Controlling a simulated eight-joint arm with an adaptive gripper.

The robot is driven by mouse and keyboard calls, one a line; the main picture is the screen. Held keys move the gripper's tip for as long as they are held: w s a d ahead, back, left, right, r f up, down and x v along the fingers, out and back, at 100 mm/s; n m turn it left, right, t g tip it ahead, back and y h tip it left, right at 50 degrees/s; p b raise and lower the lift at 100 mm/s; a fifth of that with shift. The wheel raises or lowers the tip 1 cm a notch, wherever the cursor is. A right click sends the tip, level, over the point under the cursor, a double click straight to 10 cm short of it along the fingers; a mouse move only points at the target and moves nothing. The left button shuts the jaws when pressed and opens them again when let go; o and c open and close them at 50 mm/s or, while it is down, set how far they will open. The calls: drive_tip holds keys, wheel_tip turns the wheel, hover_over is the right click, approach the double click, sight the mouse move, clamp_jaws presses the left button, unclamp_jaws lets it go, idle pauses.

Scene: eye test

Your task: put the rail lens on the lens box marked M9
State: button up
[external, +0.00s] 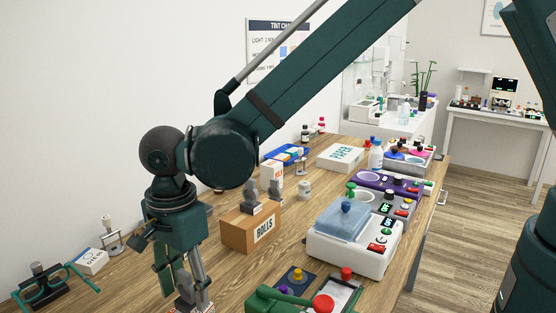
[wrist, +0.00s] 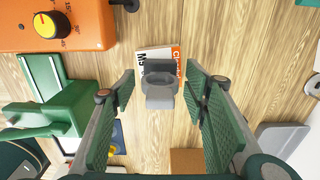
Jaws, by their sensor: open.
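A grey rail lens (wrist: 161,92) shows between my fingers in the wrist view. It overlaps the near end of a white and orange lens box (wrist: 142,62) marked M9 and appears to rest on it; the contact is hidden. My gripper (wrist: 160,105) is open, with one green-padded finger on each side of the lens and a gap at each side. In the external view my gripper (external: 185,300) points down at the bottom left, over a small white and red box (external: 205,307) that is mostly hidden.
A green device (wrist: 60,105) lies left and an orange device (wrist: 85,25) with a yellow knob at upper left in the wrist view. Bare wood lies right of the M9 box.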

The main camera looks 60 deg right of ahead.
wheel_tip(320, 180, up, 11)
drive_tip(key=shift+f, duration=0.2)
idle(0.3)
idle(0.5)
idle(0.3)
drive_tip(key=shift+d+r, duration=0.2)
drive_tip(key=shift+d, duration=0.1)
drive_tip(key=s+d+r+n+t, duration=0.1)
drive_tip(key=s+d+r+n, duration=0.2)
drive_tip(key=d+r, duration=0.5)
drive_tip(key=s+d+r+n+t+y, duration=0.1)
drive_tip(key=s+d+r+n, duration=0.3)
drive_tip(key=d, duration=0.9)
drive_tip(key=s+d+r+n+t, duration=0.1)
drive_tip(key=s+d+r, duration=0.1)
drive_tip(key=d+r, duration=0.65)
drive_tip(key=s+d+f+n+t, duration=0.2)
drive_tip(key=s+d+n, duration=0.3)
drive_tip(key=s+d, duration=0.6)
drive_tip(key=s+d+f+n+t+h, duration=0.1)
drive_tip(key=s+d+n, duration=0.4)
drive_tip(key=s+d, duration=0.6)
drive_tip(key=shift+d+f+t, duration=0.35)
drive_tip(key=shift+d+t, duration=0.25)
drive_tip(key=shift+d, duration=0.3)
